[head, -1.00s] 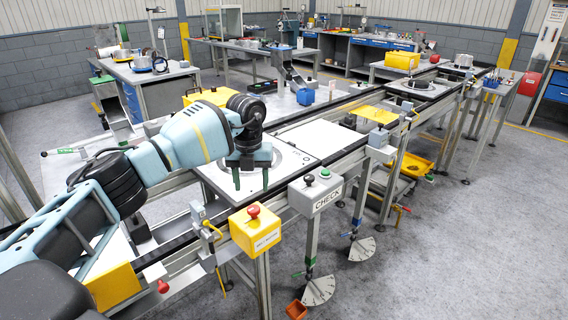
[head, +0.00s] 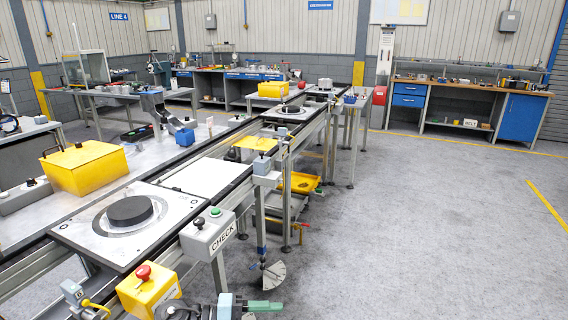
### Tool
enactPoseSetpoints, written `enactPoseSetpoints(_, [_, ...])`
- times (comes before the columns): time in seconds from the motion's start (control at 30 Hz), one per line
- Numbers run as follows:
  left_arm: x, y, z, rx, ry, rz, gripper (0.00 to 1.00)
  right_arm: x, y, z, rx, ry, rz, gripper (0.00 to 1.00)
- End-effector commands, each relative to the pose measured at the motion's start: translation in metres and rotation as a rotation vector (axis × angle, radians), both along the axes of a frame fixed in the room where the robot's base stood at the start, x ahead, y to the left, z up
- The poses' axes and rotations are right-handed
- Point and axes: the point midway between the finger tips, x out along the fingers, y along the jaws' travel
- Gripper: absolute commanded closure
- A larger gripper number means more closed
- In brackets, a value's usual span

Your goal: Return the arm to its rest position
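My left gripper (head: 262,306) is at the bottom edge, pointing right, low in front of the line. I see its green finger from the side; the frame edge cuts off much of the arm, and I cannot tell whether the fingers are apart. No object shows at the fingertip. A round black disc (head: 130,211) lies on the ring-marked grey pallet (head: 172,203) at the left, clear of the gripper. My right gripper is not in view.
A yellow emergency-stop box (head: 150,291) stands just left of and above the gripper. The grey CHECK box (head: 208,234) is above it on the rail. A yellow case (head: 85,168) sits on the bench behind. Open grey floor (head: 400,240) lies to the right.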

Motion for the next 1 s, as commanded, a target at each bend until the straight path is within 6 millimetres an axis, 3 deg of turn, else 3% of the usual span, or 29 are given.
enactPoseSetpoints(0.1, [-0.013,-0.007,-0.002,-0.193,0.098,0.157,0.44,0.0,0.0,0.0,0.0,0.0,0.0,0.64])
enactPoseSetpoints(0.27, [-0.022,0.008,-0.013,-0.39,0.256,0.415,0.44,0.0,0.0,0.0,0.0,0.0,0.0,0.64])
enactPoseSetpoints(0.37, [-0.03,0.027,-0.03,-0.476,0.376,0.591,0.44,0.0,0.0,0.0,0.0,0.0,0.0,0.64])
enactPoseSetpoints(0.57, [-0.063,0.079,-0.087,-0.561,0.653,0.953,0.44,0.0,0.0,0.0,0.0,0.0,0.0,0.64])
enactPoseSetpoints(0.67, [-0.094,0.106,-0.122,-0.563,0.808,1.129,0.44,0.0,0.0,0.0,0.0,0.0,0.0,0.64])
enactPoseSetpoints(0.8, [-0.151,0.14,-0.168,-0.524,1.027,1.347,0.44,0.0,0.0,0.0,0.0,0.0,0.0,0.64])
enactPoseSetpoints(1.0, [-0.221,0.166,-0.206,-0.45,1.256,1.531,0.44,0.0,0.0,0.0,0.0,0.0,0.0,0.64])
